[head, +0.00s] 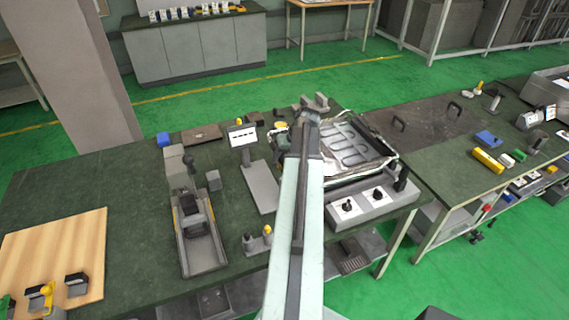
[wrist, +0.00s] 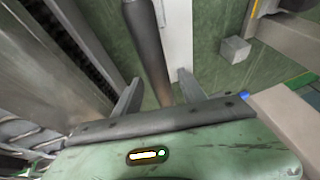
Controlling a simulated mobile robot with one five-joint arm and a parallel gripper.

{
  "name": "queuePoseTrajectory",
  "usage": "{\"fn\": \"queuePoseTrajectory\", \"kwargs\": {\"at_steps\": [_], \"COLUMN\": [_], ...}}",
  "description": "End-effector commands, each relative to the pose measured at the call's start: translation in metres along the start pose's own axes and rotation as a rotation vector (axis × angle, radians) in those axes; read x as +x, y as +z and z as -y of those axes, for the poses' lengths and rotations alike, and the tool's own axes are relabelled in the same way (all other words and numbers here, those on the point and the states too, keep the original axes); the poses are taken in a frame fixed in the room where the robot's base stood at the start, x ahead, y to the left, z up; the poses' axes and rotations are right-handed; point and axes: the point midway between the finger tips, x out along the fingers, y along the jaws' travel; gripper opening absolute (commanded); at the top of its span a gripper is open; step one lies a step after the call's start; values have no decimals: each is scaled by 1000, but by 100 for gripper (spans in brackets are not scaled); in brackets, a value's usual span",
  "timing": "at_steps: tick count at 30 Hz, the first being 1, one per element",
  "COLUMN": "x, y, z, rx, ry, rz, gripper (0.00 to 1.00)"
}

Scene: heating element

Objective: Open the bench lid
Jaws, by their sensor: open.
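A dark flat panel (head: 425,118) with two black handles is set into the green bench top at the right in the head view. It looks like the bench lid and lies flat, closed. One handle (head: 399,123) is near its left edge, the other (head: 455,108) farther right. My gripper (head: 314,102) is at the far end of my raised arm, left of the panel and apart from it. In the wrist view its two fingers (wrist: 158,92) are spread, with a dark post (wrist: 150,45) showing between and beyond them; I cannot tell whether they touch it.
A heating unit (head: 375,205) with coils and two knobs stands beside my arm, between it and the panel. A sign on a post (head: 242,135) stands left of my arm. Yellow (head: 487,161) and blue (head: 487,138) blocks lie right of the panel.

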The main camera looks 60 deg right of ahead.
Motion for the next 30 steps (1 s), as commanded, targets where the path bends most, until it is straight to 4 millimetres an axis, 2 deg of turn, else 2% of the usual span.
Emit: {"fn": "queuePoseTrajectory", "kwargs": {"at_steps": [6,11,12,30], "x": [0,-1,-1,-1], "y": [0,0,0,0], "z": [0,0,0,-1], "rx": [1,1,1,2], "ry": [0,0,0,1], "rz": [0,0,0,0], "gripper": [49,4,0,0]}}
